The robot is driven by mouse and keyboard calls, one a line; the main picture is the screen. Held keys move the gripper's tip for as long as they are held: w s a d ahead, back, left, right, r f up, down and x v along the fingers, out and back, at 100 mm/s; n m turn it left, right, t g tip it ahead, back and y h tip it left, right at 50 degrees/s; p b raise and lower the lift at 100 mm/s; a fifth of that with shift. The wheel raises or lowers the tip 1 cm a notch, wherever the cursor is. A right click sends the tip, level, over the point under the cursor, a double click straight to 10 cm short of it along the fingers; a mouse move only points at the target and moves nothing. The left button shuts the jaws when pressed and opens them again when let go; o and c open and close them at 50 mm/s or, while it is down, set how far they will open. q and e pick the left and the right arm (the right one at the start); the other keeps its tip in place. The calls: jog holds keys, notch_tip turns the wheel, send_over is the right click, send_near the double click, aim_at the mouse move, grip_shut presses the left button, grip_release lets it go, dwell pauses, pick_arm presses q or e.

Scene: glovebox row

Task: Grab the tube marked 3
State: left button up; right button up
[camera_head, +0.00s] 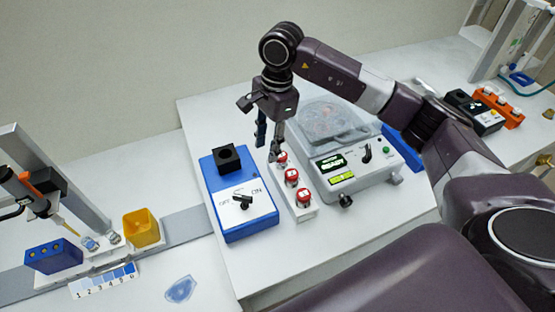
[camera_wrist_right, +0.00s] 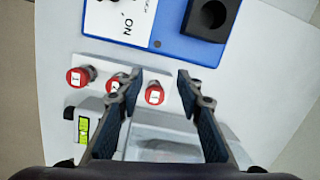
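Three red-capped tubes stand upright in a row in a white rack (camera_head: 306,212). The far tube (camera_head: 282,158) is nearest my right gripper (camera_head: 269,146); the middle tube (camera_head: 291,175) and near tube (camera_head: 304,196) stand clear of it. In the right wrist view my right gripper (camera_wrist_right: 154,86) is open, and the end tube's red cap (camera_wrist_right: 154,94) shows between its fingers. The middle cap (camera_wrist_right: 114,83) is partly behind one finger. The other end cap (camera_wrist_right: 79,77) is clear. The cap marks are too small to read surely. My left gripper is not in view.
A blue box with a white ON/OFF panel (camera_head: 232,207) and black block (camera_head: 227,159) stands left of the rack. A white device with a green display (camera_head: 331,163) stands close on its right. A yellow cup (camera_head: 142,229) is farther left.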

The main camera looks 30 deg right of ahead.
aim_at(281, 155)
jog(key=shift+h, duration=0.8)
jog(key=d, duration=0.4)
jog(key=shift+w+r, duration=0.3)
jog(key=shift+r, duration=0.1)
jog(key=shift+d+f, duration=0.25)
jog(key=shift+s+f+p, duration=0.15)
jog(key=shift+f+p, duration=0.3)
jog(key=shift+f, duration=0.35)
jog(key=f+p, duration=0.2)
jog(key=f, duration=0.1)
jog(key=f+p, duration=0.1)
jog(key=f, duration=0.1)
jog(key=shift+s+a, duration=0.1)
jog(key=shift+a, duration=0.15)
jog(key=shift+f, duration=0.3)
jog(key=shift+c, duration=0.6)
jog(key=c, duration=0.7)
jog(key=shift+r, duration=0.1)
